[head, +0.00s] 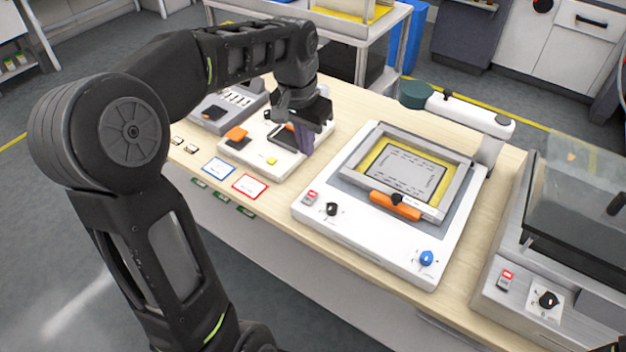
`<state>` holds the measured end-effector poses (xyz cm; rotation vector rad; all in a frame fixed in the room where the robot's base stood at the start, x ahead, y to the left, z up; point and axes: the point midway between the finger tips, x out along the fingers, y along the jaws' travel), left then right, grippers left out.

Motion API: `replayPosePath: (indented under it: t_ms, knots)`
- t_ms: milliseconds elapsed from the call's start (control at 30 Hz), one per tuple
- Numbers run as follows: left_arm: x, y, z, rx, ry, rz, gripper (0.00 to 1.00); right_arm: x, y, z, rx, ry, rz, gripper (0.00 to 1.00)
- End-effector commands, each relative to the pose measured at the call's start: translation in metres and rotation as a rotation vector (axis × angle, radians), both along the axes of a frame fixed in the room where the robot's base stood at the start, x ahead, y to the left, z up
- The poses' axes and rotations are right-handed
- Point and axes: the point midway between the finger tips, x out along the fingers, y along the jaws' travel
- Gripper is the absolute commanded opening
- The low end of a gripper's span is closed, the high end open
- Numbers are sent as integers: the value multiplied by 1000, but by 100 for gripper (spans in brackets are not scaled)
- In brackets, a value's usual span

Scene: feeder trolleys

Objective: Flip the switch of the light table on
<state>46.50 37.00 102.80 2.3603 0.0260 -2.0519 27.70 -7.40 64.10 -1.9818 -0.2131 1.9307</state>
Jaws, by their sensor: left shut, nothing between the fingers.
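A white unit with a framed yellow panel (300,213) stands mid-bench and looks like the light table, though no label confirms it. A small red-and-white switch (311,197) is at its front left corner, beside a black knob (332,209). I cannot tell the switch's position. My left gripper (306,150) is shut and empty, pointing down over the right side of the neighbouring white device, behind the switch in the picture. Whether its tips touch that device is unclear. My right gripper is not in view.
An orange-handled bar (395,205) and a blue knob (426,258) are on the white unit, with a green-headed arm (470,107) behind. A white device with an orange part (237,134) is left. A clear-lidded machine with its own red switch (507,277) is right. Cards (250,187) lie in front.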

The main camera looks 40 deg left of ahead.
Motion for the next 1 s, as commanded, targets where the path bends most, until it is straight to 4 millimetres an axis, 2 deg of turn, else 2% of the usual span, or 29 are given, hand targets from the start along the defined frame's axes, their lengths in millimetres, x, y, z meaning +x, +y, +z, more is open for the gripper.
replayPosePath:
  t_ms: [267,700,833,1000]
  knots:
    - [3,0,-22,-1,3,0,0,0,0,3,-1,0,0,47]
    - [14,0,-105,-3,5,0,0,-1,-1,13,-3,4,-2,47]
    - [16,0,-124,-2,4,0,0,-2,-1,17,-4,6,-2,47]
    - [19,0,-137,-1,1,0,0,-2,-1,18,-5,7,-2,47]
